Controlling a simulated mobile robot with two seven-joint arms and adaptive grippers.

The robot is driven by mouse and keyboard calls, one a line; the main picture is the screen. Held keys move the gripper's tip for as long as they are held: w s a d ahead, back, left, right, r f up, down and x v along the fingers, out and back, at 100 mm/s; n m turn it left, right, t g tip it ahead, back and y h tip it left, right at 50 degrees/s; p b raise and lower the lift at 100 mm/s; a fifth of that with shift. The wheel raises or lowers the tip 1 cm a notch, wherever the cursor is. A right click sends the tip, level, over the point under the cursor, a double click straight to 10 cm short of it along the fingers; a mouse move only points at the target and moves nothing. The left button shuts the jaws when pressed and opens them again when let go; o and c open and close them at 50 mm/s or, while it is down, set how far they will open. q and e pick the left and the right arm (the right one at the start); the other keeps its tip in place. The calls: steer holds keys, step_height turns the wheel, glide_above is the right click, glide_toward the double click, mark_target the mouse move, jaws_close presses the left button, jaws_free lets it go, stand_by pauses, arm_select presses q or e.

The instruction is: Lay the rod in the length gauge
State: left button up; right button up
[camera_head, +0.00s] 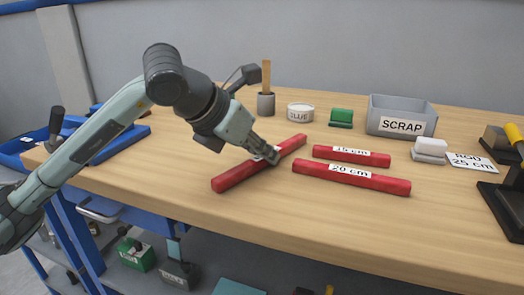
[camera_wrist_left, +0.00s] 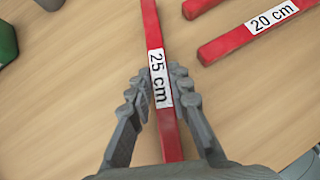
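The red rod labelled 25 cm (camera_head: 233,176) lies slantwise at the middle left of the bench. It also shows in the left wrist view (camera_wrist_left: 153,28). My left gripper (camera_head: 272,157) has its fingers down around the rod's middle, one on each side, and looks shut on it at the label. In the left wrist view the fingertips (camera_wrist_left: 160,80) sit close against both sides. The rod seems to be at bench height. A card reading ROD 25 cm (camera_head: 473,162) lies at the right. I cannot clearly identify the length gauge. My right gripper is not in view.
Two more red rods, a short one (camera_head: 350,156) and one labelled 20 cm (camera_head: 385,184), lie right of the gripper. Behind stand a SCRAP bin (camera_head: 402,116), a glue tub (camera_head: 300,112) and a green block (camera_head: 341,117). Black fixtures (camera_head: 506,205) stand at the right edge. The front bench is clear.

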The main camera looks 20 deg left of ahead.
arm_select(q)
steer(key=o, duration=0.4)
